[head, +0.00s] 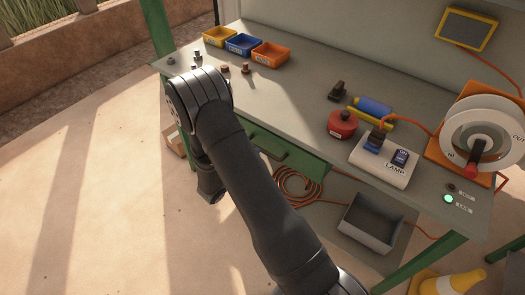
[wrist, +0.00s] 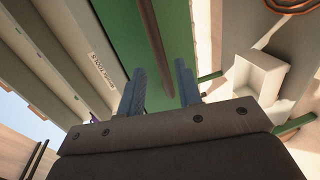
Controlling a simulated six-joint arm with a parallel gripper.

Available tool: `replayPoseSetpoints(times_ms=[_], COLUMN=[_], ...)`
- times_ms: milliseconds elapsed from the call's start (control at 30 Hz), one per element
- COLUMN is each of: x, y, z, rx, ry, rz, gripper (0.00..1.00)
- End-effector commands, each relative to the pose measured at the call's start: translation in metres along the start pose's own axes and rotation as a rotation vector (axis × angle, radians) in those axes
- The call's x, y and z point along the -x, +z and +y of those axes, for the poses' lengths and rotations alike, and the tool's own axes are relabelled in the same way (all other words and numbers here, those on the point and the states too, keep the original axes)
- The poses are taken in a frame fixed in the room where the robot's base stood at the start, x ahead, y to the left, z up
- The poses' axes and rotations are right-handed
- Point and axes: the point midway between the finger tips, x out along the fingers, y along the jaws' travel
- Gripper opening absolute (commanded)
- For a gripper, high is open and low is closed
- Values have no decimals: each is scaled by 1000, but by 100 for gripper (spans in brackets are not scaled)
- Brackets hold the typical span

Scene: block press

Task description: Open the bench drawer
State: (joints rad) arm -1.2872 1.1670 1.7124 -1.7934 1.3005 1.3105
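The bench drawer has a green front (head: 300,160) under the grey bench top in the head view, and it looks closed. Its dark bar handle (head: 268,153) shows just right of my arm. In the wrist view the green front (wrist: 115,25) fills the top middle, and the dark handle (wrist: 152,40) runs down between my fingers. My gripper (wrist: 159,68) is open, with a finger on each side of the handle and gaps visible. I cannot tell whether the fingertips reach past the bar. In the head view my arm hides the gripper and the drawer's left part.
On the bench (head: 290,100) stand yellow, blue and orange bins (head: 270,54), a red round object (head: 342,124), a lamp switch box (head: 384,160) and a cable reel (head: 482,135). Below are a grey bin (head: 370,222) and coiled orange cable (head: 297,186).

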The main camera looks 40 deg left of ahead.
Motion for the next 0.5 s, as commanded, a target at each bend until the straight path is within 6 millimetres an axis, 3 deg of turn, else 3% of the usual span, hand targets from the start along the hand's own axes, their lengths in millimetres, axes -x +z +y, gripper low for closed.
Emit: replayPoseSetpoints(times_ms=[200,500], x=[-40,-59], y=[1,0], z=[0,0], rx=[-2,-2], ry=[0,0], rz=[-3,-1], gripper=[32,32])
